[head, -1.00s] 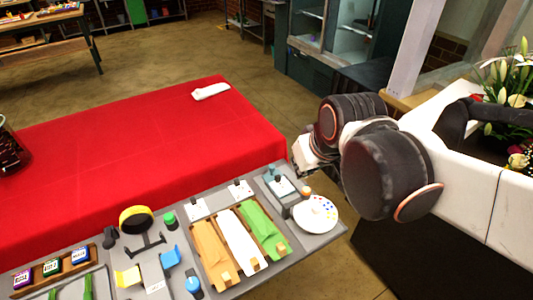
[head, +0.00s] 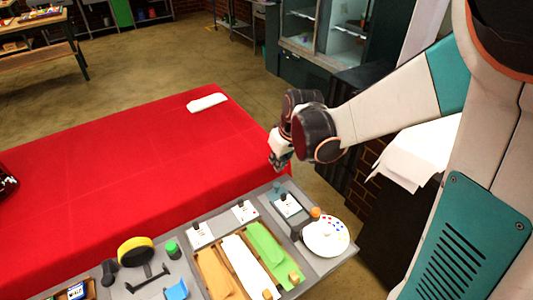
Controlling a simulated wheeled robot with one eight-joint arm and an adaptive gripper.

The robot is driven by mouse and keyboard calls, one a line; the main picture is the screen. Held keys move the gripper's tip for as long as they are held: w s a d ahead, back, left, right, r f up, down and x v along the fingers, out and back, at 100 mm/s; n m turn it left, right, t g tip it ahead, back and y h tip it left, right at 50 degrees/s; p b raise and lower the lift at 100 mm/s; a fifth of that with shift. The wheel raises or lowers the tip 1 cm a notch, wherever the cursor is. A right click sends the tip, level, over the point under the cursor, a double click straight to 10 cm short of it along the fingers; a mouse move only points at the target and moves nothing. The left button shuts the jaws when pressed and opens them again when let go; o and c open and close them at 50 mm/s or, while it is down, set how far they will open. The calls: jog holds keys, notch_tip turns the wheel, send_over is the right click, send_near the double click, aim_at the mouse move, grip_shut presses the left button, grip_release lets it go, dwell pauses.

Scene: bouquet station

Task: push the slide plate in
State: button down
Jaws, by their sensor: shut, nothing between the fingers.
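My gripper (head: 279,162) points down above the far right corner of the grey station board (head: 322,266), fingers together and empty. Just below it in the picture is a small pale plate (head: 291,209) with a dark knob, set in a grey base. Two similar white plates with dark knobs, a middle one (head: 249,215) and a left one (head: 203,239), lie behind the tray of coloured sheets. I cannot tell for certain which is the slide plate. The gripper appears apart from all of them.
A round white paint palette (head: 326,238) and an orange knob (head: 316,212) sit right of the tray (head: 298,285). A yellow-rimmed black ring (head: 135,249) and a green-capped jar (head: 172,249) stand left. The red-covered table (head: 120,175) is mostly clear, with a white cloth (head: 207,103).

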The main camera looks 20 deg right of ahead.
aim_at(285, 197)
jog(key=b+x, duration=0.3)
jog(key=x, duration=0.6)
jog(key=shift+f, duration=0.15)
jog(key=shift+w, duration=0.1)
jog(key=s, duration=0.2)
jog(key=s+d, duration=0.1)
jog(key=s, duration=0.2)
jog(key=s+d, duration=0.1)
jog(key=s, duration=0.2)
jog(key=shift+d, duration=0.25)
jog(key=shift+s+f, duration=0.1)
jog(key=shift+s, duration=0.15)
